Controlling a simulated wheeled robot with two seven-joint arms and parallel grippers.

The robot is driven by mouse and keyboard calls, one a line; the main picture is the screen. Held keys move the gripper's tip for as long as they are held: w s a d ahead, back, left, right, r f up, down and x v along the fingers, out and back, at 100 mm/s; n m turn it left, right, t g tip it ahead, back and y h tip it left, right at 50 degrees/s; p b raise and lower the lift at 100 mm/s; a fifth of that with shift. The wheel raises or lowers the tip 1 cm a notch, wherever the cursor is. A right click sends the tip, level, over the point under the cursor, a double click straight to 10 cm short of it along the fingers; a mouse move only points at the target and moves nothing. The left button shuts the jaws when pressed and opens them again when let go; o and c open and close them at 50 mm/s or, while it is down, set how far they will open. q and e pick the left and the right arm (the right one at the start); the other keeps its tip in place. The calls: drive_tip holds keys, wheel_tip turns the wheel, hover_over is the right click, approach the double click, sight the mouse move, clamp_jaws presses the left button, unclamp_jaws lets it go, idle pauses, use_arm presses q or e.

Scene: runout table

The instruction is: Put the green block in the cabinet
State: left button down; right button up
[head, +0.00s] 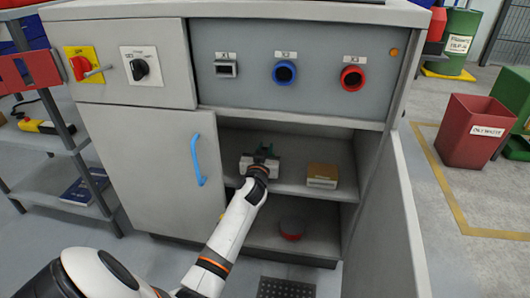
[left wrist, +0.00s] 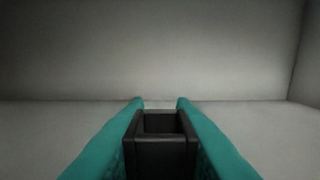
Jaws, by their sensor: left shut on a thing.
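The grey cabinet (head: 145,150) fills the middle of the head view. Its right compartment is open, with an upper shelf (head: 293,184). My left gripper (head: 265,148) reaches into this compartment above the shelf. In the left wrist view its two teal fingers (left wrist: 160,104) are shut on a dark, hollow, square-topped block (left wrist: 161,157). The block looks black or dark grey there; I see no separate green block. A pale surface and a plain back wall lie beyond it. Whether the block touches the shelf cannot be told. My right gripper is out of view.
A tan box (head: 322,176) sits right of my gripper on the shelf. A red round thing (head: 292,228) is on the level below. The right door (head: 388,220) stands open; the left door with a blue handle (head: 197,160) is closed.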

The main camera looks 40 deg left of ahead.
use_arm(q)
drive_tip(key=shift+f, duration=0.15)
drive_tip(key=c, duration=1.2)
unclamp_jaws()
drive_tip(key=shift+c, duration=0.2)
